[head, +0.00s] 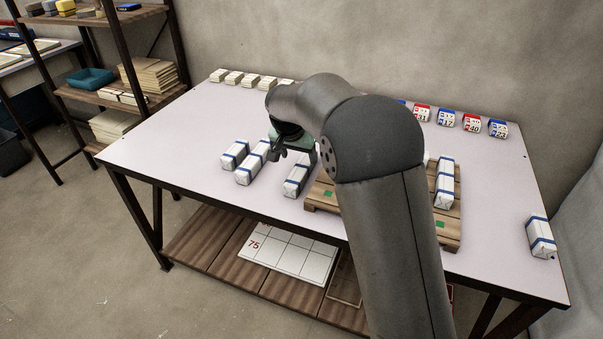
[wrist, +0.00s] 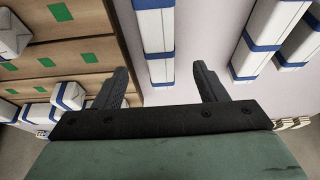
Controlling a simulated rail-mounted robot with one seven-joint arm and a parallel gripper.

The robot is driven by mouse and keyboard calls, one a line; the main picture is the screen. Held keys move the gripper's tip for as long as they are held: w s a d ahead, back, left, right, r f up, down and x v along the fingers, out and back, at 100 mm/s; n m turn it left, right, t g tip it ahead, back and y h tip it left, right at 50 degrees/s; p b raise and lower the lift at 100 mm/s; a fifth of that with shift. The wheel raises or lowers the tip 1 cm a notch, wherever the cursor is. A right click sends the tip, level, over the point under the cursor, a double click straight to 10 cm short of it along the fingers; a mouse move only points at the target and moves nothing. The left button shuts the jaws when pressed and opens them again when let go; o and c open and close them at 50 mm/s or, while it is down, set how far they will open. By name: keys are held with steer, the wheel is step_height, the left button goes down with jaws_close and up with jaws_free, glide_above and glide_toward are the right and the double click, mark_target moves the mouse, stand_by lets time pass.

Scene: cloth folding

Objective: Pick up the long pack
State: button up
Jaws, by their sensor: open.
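Three white packs with blue bands lie on the table left of the pallet in the head view. The middle one (head: 252,163) looks longest; a shorter one (head: 234,155) lies to its left. The third pack (head: 297,180) lies nearest the pallet, just below my gripper (head: 293,155) in the picture. In the wrist view my gripper (wrist: 160,72) is open and empty. A banded pack (wrist: 155,30) shows between its fingers, apparently below them. Another long banded pack (wrist: 264,35) lies to the right, with one more (wrist: 303,42) at the edge. My arm hides part of the table.
A wooden pallet (head: 322,196) with green patches carries banded packs, including one at its right (head: 445,183). Another pack (head: 541,238) lies at the table's right edge. Small numbered blocks (head: 471,123) and pale blocks (head: 252,80) line the back. The table's left part is clear.

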mark_target(301, 166)
steer(key=x, duration=0.7)
steer(key=shift+f, duration=0.25)
steer(key=c, duration=1.1)
